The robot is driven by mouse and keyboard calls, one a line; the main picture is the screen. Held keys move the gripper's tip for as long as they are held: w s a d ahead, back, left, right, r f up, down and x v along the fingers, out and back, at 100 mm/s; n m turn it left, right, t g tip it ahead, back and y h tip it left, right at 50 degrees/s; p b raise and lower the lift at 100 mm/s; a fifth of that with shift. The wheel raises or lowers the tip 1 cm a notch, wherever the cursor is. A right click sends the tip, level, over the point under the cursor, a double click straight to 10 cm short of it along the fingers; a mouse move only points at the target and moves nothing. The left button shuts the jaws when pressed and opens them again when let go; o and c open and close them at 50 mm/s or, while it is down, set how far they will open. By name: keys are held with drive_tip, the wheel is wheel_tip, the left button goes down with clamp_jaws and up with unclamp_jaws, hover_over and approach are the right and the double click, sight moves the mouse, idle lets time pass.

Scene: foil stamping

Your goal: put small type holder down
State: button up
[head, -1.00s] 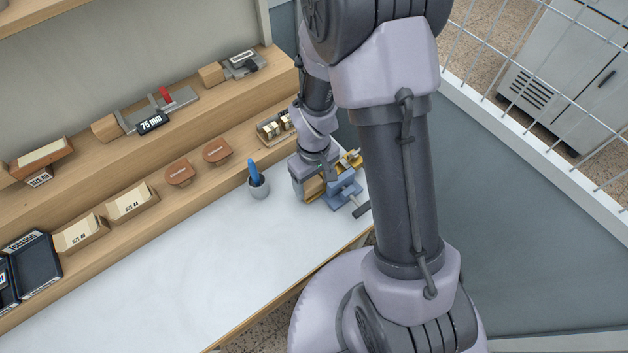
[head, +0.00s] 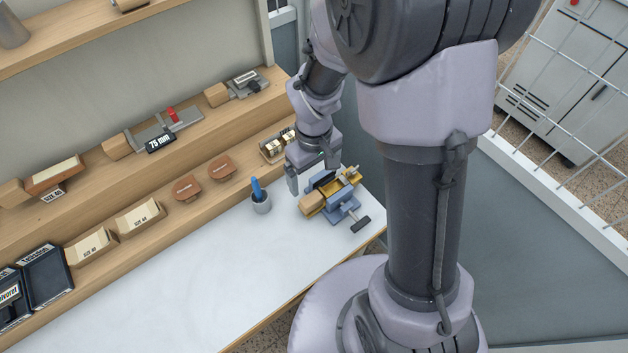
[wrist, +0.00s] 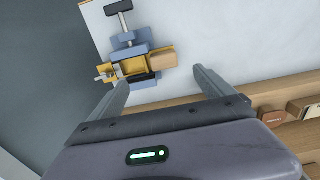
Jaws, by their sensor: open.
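The small type holder, with a brass body (head: 346,177) and a wooden handle (head: 311,203), sits in a blue vise (head: 343,205) at the right end of the white table. The wrist view shows the holder's handle (wrist: 162,60) and brass end (wrist: 105,71) in the vise (wrist: 130,47). My gripper (head: 315,181) is open and empty, above and behind the holder. In the wrist view its two fingers (wrist: 160,78) are wide apart, with the holder beyond them. The fingers do not appear to touch it.
A grey cup with a blue tool (head: 261,205) stands left of the vise. A tray of small brass pieces (head: 272,148) is on the wooden step behind. Boxes marked with sizes (head: 140,217) line the step to the left. The white table front (head: 200,285) is clear.

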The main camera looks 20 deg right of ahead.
drive_tip(key=s+a+r+m+t, duration=0.1)
drive_tip(key=s+r+m+t, duration=0.1)
drive_tip(key=s+r, duration=0.2)
drive_tip(key=s+a+r+m+t+y, duration=0.1)
drive_tip(key=s+r+m+t, duration=0.1)
drive_tip(key=r, duration=0.9)
drive_tip(key=s+a+r+m+t+y, duration=0.1)
drive_tip(key=s+a+r+m, duration=0.1)
drive_tip(key=s+r+m, duration=0.2)
wheel_tip(320, 180, up, 3)
drive_tip(key=s, duration=0.2)
drive_tip(key=shift+s+r+t, duration=0.2)
drive_tip(key=shift+s+t, duration=0.2)
drive_tip(key=shift+f, duration=0.1)
wheel_tip(320, 180, down, 9)
drive_tip(key=b, duration=0.9)
